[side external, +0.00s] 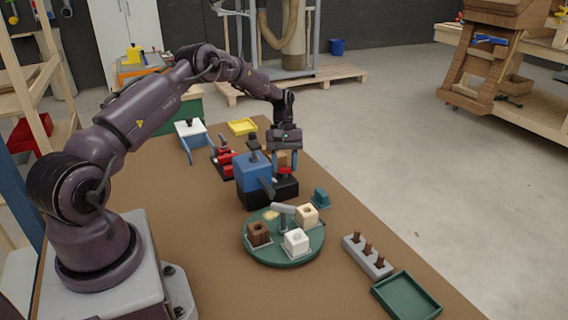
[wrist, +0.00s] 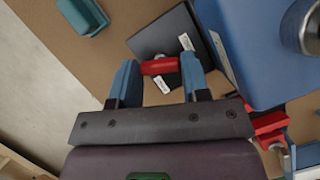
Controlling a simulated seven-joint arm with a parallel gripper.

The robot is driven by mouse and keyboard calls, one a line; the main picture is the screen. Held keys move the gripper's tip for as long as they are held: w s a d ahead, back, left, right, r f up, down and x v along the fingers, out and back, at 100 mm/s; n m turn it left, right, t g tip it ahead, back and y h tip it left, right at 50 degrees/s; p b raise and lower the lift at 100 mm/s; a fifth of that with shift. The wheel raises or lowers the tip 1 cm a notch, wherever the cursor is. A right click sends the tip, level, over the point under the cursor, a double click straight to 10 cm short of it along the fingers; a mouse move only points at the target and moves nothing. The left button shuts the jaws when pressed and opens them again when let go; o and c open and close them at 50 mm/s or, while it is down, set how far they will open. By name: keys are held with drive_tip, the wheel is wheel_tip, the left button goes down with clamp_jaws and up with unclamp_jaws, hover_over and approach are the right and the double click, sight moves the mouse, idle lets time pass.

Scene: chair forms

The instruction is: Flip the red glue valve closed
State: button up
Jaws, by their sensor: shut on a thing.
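The red glue valve (wrist: 160,66) is a short red bar on a dark plate (wrist: 150,38) in the wrist view, with two small white labels near it that I cannot read. My gripper (wrist: 160,74) has its two blue fingers at the ends of the red bar and is shut on it. In the side external view my gripper (side external: 282,163) points down beside the blue machine (side external: 253,173) on its black base (side external: 262,198). A bit of the red valve (side external: 284,170) shows between the fingers there; the rest is hidden.
A green turntable (side external: 262,220) with several blocks stands in front of the machine. A peg rack (side external: 367,256) and a green tray (side external: 406,296) lie at the front right. Red clamps (side external: 224,158) stand behind the machine. A small green block (side external: 321,197) is to its right.

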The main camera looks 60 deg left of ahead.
drive_tip(key=m+g, duration=0.1)
drive_tip(key=m, duration=0.2)
drive_tip(key=m+y, duration=0.1)
drive_tip(key=m, duration=0.2)
drive_tip(key=shift+w+d+r+g+y, duration=0.1)
drive_tip(key=shift+w+g+y, duration=0.1)
drive_tip(key=shift+g+y, duration=0.15)
drive_tip(key=m+y, duration=0.1)
drive_tip(key=m, duration=0.2)
drive_tip(key=m+g+y, duration=0.1)
drive_tip(key=m, duration=0.3)
drive_tip(key=shift+d+y, duration=0.2)
drive_tip(key=shift+y, duration=0.05)
drive_tip(key=shift+m, duration=0.3)
drive_tip(key=o, duration=0.9)
drive_tip(key=shift+v, duration=6.45)
drive_tip(key=shift+d, duration=0.1)
